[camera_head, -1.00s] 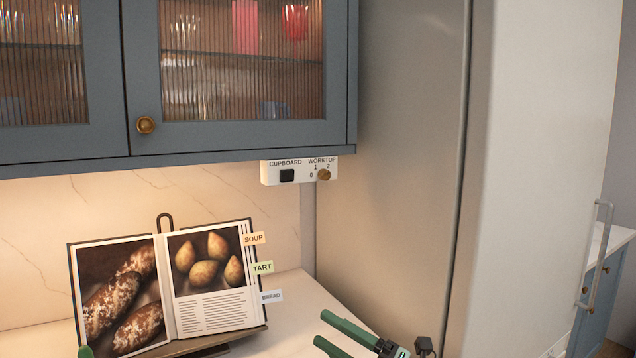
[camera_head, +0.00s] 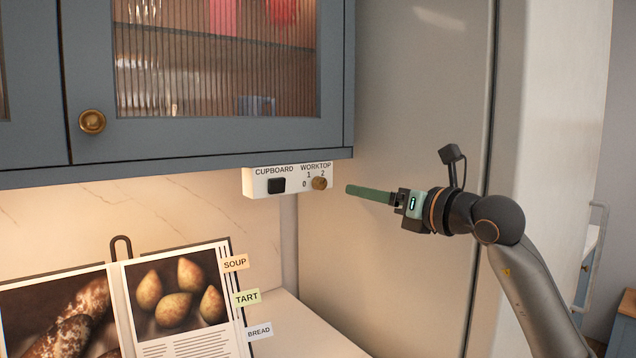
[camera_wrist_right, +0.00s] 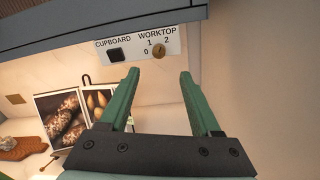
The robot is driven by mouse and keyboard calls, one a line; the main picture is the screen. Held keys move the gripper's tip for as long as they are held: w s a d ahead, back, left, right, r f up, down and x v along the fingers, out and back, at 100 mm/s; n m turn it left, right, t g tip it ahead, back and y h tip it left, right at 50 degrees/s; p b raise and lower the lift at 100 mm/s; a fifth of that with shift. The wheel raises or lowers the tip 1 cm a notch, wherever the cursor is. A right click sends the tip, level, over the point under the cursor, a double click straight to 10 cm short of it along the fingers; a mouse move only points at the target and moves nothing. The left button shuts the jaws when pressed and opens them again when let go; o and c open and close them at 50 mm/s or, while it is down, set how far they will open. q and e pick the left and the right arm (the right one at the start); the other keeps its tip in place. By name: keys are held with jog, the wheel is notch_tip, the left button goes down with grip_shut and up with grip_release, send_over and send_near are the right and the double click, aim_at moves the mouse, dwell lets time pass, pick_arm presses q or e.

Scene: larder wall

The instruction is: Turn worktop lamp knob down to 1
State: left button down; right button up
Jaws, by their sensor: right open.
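The worktop lamp knob (camera_head: 319,183) is a small round brass knob at the right end of a white switch panel (camera_head: 262,187) under the wall cupboard. The marks 0, 1 and 2 stand around it under the word WORKTOP. Its pointer is too small to read. My right gripper (camera_head: 348,190) has green fingers and is just right of the knob, apart from it. In the right wrist view the gripper (camera_wrist_right: 159,76) is open and empty, and the knob (camera_wrist_right: 159,51) shows beyond the gap between the fingertips. My left gripper is not in view.
A black cupboard switch (camera_head: 277,185) sits left of the knob on the same panel. The blue-grey cupboard (camera_head: 210,145) hangs directly above. A tall fridge-like panel (camera_head: 400,100) stands to the right. An open cookbook (camera_head: 180,300) stands on the worktop below.

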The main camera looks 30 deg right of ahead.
aim_at(323, 183)
jog(key=w+p, duration=0.1)
jog(key=w, duration=0.2)
jog(key=w+a+p, duration=0.1)
jog(key=w+p, duration=0.1)
jog(key=w, duration=0.1)
jog(key=w+p, duration=0.1)
jog(key=w, duration=0.3)
jog(key=shift+a+r, duration=0.15)
jog(key=shift+a, duration=0.05)
jog(key=shift+w+a+p, duration=0.1)
jog(key=shift+w+p, duration=0.2)
jog(key=shift+w, duration=0.45)
grip_shut()
